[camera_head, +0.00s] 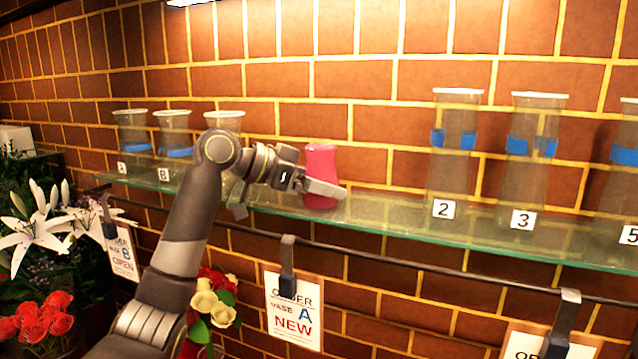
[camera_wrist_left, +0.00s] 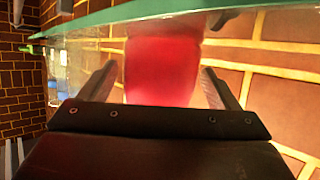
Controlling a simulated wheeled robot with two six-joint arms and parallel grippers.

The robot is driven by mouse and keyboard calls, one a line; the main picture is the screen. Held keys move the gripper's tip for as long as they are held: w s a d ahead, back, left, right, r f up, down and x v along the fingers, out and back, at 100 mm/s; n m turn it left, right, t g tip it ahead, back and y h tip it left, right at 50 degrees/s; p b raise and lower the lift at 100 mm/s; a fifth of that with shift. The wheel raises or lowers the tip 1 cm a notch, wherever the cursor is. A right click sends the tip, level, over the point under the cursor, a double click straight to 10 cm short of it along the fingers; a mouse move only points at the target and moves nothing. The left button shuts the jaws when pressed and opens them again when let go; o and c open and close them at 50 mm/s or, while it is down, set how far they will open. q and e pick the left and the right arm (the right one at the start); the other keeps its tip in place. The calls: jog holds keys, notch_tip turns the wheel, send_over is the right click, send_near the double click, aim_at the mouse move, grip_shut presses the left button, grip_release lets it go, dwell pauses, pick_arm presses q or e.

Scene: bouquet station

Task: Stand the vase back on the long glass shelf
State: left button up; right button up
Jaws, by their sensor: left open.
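A pink-red vase (camera_head: 321,172) stands upright on the long glass shelf (camera_head: 400,228), left of the clear vase labelled 2. My left gripper (camera_head: 322,188) is at the vase, with one finger showing in front of its lower part. In the left wrist view the vase (camera_wrist_left: 163,70) fills the space between the two open fingers (camera_wrist_left: 160,90), with a gap showing at each side. The glass shelf edge (camera_wrist_left: 90,22) runs across the top of that view. My right gripper is not in view.
Clear vases labelled 2 (camera_head: 453,150), 3 (camera_head: 532,160) and 5 (camera_head: 625,165) stand to the right on the shelf. Smaller clear vases (camera_head: 133,135) stand at the left. Order cards (camera_head: 293,312) hang from a rail below. White lilies (camera_head: 35,235) and red roses (camera_head: 40,318) are at lower left.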

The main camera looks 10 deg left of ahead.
pick_arm(q)
jog(key=shift+a+r, duration=0.1)
jog(key=shift+a, duration=0.05)
jog(key=b+v, duration=0.4)
jog(key=v, duration=0.8)
